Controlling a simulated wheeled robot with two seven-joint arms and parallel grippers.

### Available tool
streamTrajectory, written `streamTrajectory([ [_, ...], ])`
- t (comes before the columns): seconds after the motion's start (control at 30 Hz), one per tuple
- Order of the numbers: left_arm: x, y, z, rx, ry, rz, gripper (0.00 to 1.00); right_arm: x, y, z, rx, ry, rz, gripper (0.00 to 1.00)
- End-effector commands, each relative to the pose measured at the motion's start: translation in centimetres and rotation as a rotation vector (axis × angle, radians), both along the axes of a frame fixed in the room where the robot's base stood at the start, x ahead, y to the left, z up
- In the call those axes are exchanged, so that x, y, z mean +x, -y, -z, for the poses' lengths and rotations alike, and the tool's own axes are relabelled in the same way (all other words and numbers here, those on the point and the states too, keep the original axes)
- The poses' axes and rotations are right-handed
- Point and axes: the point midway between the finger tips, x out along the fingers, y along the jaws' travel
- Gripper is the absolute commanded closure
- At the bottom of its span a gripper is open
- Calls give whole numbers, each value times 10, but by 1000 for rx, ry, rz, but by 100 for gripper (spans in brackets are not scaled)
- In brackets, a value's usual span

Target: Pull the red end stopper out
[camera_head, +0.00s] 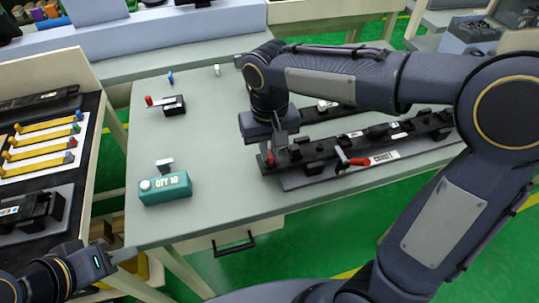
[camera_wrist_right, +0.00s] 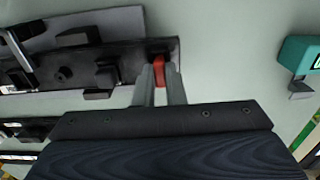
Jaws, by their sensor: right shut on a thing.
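The red end stopper (camera_head: 271,159) is at the left end of a long black fixture (camera_head: 318,162) on the table. It also shows in the right wrist view (camera_wrist_right: 159,70), between the two fingers of my right gripper (camera_wrist_right: 161,76). That gripper is shut on the stopper, which still sits at the fixture's end. In the head view my right gripper (camera_head: 277,146) points down at that end and partly hides it. My left gripper (camera_head: 118,256) is at the lower left, off the table's front corner, away from the fixture. Whether its fingers are open is unclear.
A red-handled clamp (camera_head: 352,160) sits on the fixture's front side. A teal box (camera_head: 165,190) marked QTY 10 stands at the table's front left. A small black block with a red knob (camera_head: 172,105) is behind it. The table's middle left is clear.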

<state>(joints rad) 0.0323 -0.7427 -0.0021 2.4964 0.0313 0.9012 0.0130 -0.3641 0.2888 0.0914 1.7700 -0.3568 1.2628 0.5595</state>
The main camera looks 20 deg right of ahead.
Motion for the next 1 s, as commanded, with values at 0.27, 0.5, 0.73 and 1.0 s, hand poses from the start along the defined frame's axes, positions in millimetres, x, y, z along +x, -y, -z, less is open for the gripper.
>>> streamTrajectory([
  [0.27, 0, 0, 0, 0, 0, 0, 64, 0, 0, 0, 0, 0, 0, 100],
  [0.5, 0, 0, 0, 0, 0, 0, 64, 0, 0, 0, 0, 0, 0, 100],
  [0.73, 0, 0, -2, 0, 0, 0, 64, 0, 0, -3, 0, 0, 0, 100],
  [1.0, 0, 0, -7, 0, 0, 0, 64, 0, 0, -7, 1, 1, 0, 100],
])
